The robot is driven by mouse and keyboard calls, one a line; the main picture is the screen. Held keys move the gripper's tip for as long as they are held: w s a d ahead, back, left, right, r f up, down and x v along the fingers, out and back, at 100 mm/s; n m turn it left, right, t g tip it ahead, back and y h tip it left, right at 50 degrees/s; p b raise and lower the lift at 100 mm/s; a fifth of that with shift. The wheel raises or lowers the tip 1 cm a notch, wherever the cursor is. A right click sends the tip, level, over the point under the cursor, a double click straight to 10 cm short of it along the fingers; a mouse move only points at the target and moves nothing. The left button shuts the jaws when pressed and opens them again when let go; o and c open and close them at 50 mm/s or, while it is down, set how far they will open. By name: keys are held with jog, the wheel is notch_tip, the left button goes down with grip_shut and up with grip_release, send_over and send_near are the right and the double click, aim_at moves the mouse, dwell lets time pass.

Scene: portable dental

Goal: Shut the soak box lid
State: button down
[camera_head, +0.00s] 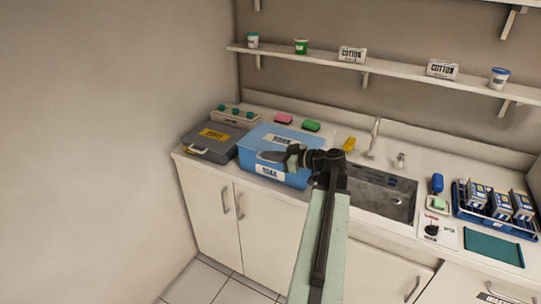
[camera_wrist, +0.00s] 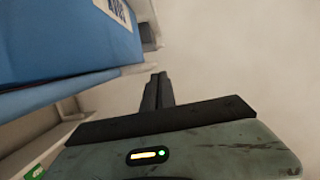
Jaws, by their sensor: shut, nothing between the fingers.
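The soak box (camera_head: 297,178) is blue with white labels and stands on the counter left of the sink. Its blue lid (camera_head: 265,136) lies over the top, flat or nearly so; I cannot tell whether it is fully down. The box's blue wall with part of a label fills the upper left of the wrist view (camera_wrist: 60,45), with a blue edge, likely the lid's, (camera_wrist: 60,93) beside it. My gripper (camera_head: 262,156) is shut and empty. It overlaps the box's front upper edge in the head view; contact is unclear. It also shows in the wrist view (camera_wrist: 158,78).
A grey case (camera_head: 212,146) stands close left of the box. Pink (camera_head: 283,118) and green (camera_head: 311,125) sponges lie behind it. The sink (camera_head: 380,196) and tap (camera_head: 374,135) are to the right. A blue rack (camera_head: 500,222) stands farther right. A shelf (camera_head: 400,76) runs above.

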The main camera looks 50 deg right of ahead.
jog(key=s+d+r+p, duration=0.1)
jog(key=s+r+p, duration=0.3)
jog(key=s, duration=0.5)
jog(key=shift+s+d+r, duration=0.2)
jog(key=shift+s+r, duration=0.2)
jog(key=shift+r, duration=0.45)
